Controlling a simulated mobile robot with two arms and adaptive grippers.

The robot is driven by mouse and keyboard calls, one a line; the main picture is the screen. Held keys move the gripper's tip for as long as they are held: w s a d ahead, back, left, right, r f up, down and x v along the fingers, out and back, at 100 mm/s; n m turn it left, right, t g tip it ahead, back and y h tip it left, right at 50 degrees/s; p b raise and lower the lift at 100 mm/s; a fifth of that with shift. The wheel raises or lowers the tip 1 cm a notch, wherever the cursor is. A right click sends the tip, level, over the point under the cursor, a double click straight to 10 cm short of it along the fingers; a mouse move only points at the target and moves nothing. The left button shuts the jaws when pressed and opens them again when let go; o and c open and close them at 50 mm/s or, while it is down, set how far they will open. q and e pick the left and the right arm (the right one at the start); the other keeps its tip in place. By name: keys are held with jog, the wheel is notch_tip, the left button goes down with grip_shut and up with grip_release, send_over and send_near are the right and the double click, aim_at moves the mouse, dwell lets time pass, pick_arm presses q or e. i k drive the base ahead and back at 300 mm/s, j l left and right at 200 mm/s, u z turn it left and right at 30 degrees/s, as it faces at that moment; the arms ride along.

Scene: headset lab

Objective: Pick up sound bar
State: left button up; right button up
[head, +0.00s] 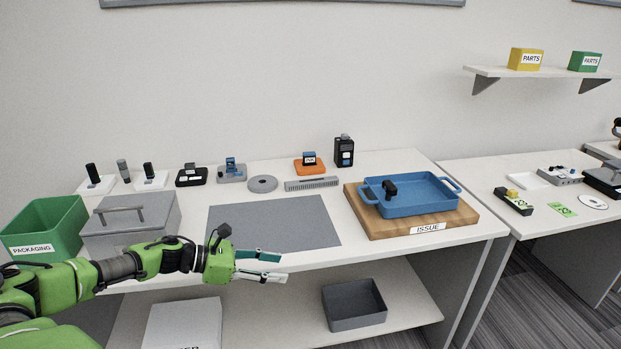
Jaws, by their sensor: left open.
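The sound bar looks to be the long, low grey bar (312,184) near the back middle of the white table. It lies flat between a grey disc (262,184) and a blue tray (410,203). My left gripper (272,267) is open and empty at the front edge of the table. It is in front of the grey mat (285,220) and well short of the bar. My right gripper is not in view.
An orange device (309,167) and a black device (344,152) stand behind the bar. The blue tray sits on a wooden board marked ISSUE (385,228). A grey lidded box (130,228) and green PACKAGING bin (62,222) stand left. The mat is clear.

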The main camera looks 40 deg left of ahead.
aim_at(329, 181)
jog(key=i+j, duration=0.4)
jog(key=j, duration=0.15)
jog(key=i+j, duration=0.4)
jog(key=j, duration=0.15)
jog(key=i+j, duration=0.35)
jog(key=j, duration=0.2)
